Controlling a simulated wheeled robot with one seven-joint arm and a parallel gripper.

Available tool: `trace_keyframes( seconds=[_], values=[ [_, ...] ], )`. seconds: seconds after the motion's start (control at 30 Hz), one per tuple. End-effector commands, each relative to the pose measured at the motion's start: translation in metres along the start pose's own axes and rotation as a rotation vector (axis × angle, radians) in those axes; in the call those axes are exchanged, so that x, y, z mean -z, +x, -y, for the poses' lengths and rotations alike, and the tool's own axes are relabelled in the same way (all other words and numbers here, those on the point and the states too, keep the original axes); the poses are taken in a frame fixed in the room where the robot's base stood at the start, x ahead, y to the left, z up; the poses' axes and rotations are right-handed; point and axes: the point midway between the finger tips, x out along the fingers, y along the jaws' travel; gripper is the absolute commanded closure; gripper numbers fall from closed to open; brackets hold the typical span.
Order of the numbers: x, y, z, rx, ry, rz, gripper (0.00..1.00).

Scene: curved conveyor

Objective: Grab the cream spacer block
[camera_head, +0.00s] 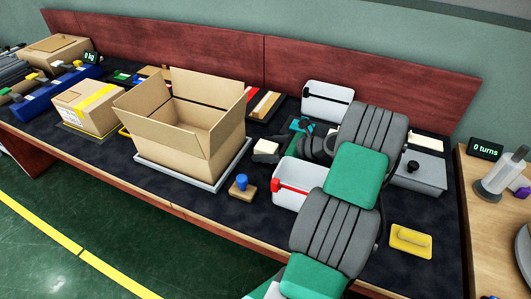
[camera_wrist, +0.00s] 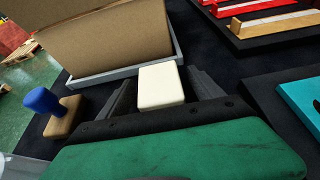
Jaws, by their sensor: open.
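The cream spacer block (camera_head: 266,148) lies on the dark worktop just right of the open cardboard box in the head view. In the wrist view the cream block (camera_wrist: 160,86) sits between the two dark fingers of my gripper (camera_wrist: 163,90), with its near end close to the palm. The fingers stand apart on either side of it, and a dark gap shows at its right. Whether a finger touches the block I cannot tell. In the head view the end of my gripper (camera_head: 290,146) is beside the block, partly hidden by my arm.
The open cardboard box (camera_head: 180,123) stands on a grey tray (camera_head: 172,171) close to the block. A blue-knobbed wooden stamp (camera_head: 241,187) is in front. A white bin with a red handle (camera_head: 303,190) and a teal item (camera_head: 297,127) are close to my arm.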

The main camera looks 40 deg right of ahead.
Motion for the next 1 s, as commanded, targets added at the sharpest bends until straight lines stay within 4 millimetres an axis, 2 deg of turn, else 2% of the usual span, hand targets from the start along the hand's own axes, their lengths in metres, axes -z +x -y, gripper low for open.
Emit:
trace_keyframes(
  seconds=[0.17, 0.9, 1.0],
  values=[
    [-0.0003, -0.0002, 0.0003, 0.001, 0.000, 0.000, 0.25],
    [-0.0003, -0.0002, 0.0001, 0.000, 0.000, 0.000, 0.85],
    [-0.0004, -0.0002, 0.0001, 0.000, 0.000, 0.000, 0.90]
  ],
)
